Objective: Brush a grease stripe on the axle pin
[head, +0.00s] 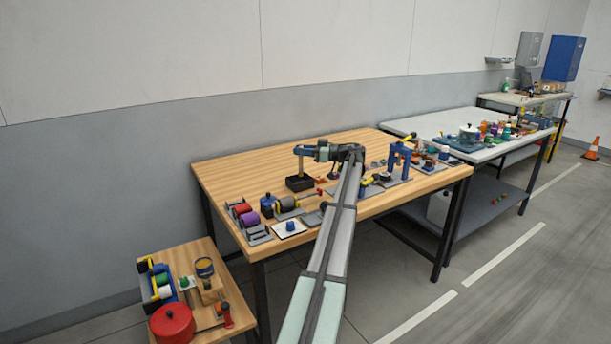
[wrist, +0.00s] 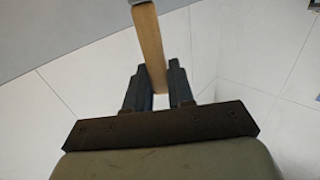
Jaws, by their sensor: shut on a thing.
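My gripper (wrist: 153,70) is shut on a flat wooden handle (wrist: 149,45), seen in the wrist view with a pale grey part at its upper end. It appears to be the brush; its bristles cannot be made out. In the head view my gripper (head: 300,150) is over the wooden workbench (head: 235,172), at the end of my outstretched arm. I cannot pick out the axle pin for sure. My arm hides part of the bench.
Coloured rolls (head: 246,214), a blue container (head: 268,205) and a white tray (head: 289,234) are left of my arm. A blue stand (head: 393,158) is on the right. A low side table (head: 228,283) holds a red pot (head: 172,325). The bench's back left is clear.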

